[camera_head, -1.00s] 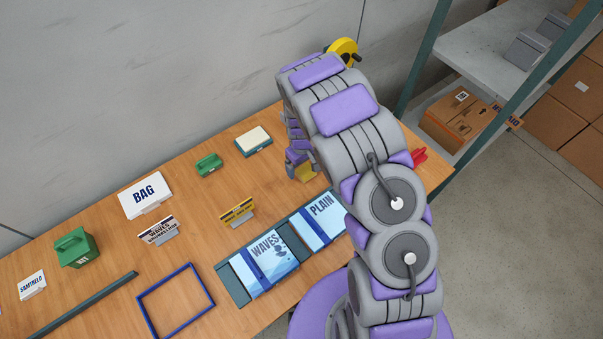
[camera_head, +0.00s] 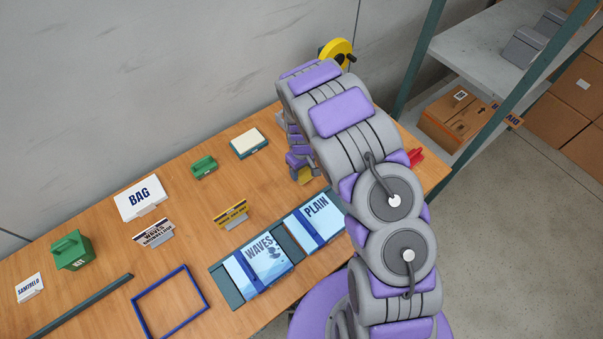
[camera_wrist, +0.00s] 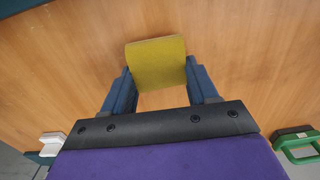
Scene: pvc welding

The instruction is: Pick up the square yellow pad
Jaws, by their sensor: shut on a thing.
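The square yellow pad (camera_wrist: 157,62) is between the two blue fingers of my gripper (camera_wrist: 160,84) in the wrist view. The fingers touch its left and right edges, and the gripper is shut on it. In the head view only a small part of the pad (camera_head: 306,176) shows below my gripper (camera_head: 299,168), over the wooden table (camera_head: 190,225). My arm hides the rest. I cannot tell whether the pad touches the table.
WAVES (camera_head: 262,262) and PLAIN (camera_head: 316,212) packs lie at the table's front edge. A yellow sign (camera_head: 231,214), a small green item (camera_head: 204,167) and a cream-topped block (camera_head: 249,142) stand left of my gripper. A red item (camera_head: 415,157) is right of my arm.

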